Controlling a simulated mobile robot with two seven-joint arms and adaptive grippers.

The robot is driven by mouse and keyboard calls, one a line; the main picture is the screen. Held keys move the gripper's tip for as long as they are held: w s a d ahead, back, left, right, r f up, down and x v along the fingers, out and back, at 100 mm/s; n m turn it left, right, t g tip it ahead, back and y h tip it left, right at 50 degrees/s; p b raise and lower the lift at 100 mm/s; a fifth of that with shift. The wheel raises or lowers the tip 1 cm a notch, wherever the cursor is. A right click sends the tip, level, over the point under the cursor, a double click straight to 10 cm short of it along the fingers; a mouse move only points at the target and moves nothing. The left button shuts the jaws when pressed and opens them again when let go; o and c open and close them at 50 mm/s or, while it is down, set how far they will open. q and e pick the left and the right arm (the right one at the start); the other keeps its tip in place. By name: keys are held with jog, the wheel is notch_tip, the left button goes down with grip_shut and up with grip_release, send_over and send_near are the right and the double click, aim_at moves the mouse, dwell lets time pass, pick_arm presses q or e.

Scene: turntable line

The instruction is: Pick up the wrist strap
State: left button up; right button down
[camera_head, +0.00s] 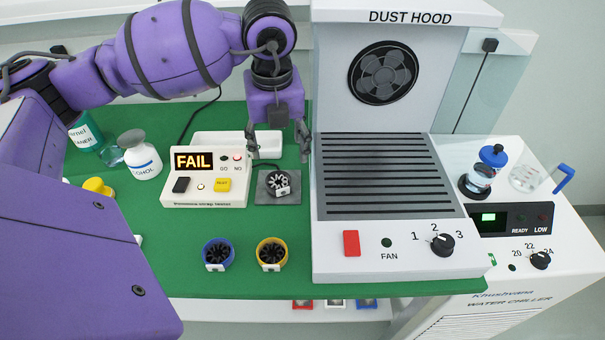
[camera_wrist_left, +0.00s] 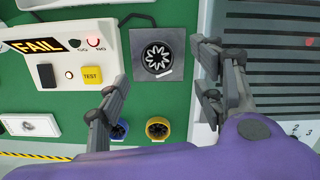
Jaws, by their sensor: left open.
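My left gripper (camera_head: 278,150) points down, open and empty, above and slightly behind the black strap. In the left wrist view, the black strap (camera_wrist_left: 157,56) shows between the spread fingers (camera_wrist_left: 158,72), not touched by them. My right gripper is not in view.
The dust hood (camera_head: 335,215) stands close to the right of the plate. A white tray (camera_head: 225,138) lies behind the tester. An alcohol bottle (camera_head: 142,160) and a cleaner bottle (camera_head: 86,133) stand at left. The front of the green mat (camera_head: 245,283) is clear.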

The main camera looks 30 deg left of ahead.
aim_at(277, 180)
pick_arm(q)
jog(key=shift+s+f+b, duration=0.3)
jog(key=shift+s+f, duration=0.1)
jog(key=shift+f, duration=0.35)
jog(key=shift+w+f, duration=0.15)
jog(key=shift+f, duration=0.75)
jog(key=f, duration=0.5)
jog(key=shift+a+f+p, duration=0.15)
jog(key=shift+a+p, duration=0.15)
jog(key=shift+a, duration=0.1)
jog(key=shift+f, duration=0.45)
jog(key=c, duration=1.1)
jog(key=shift+c, duration=0.6)
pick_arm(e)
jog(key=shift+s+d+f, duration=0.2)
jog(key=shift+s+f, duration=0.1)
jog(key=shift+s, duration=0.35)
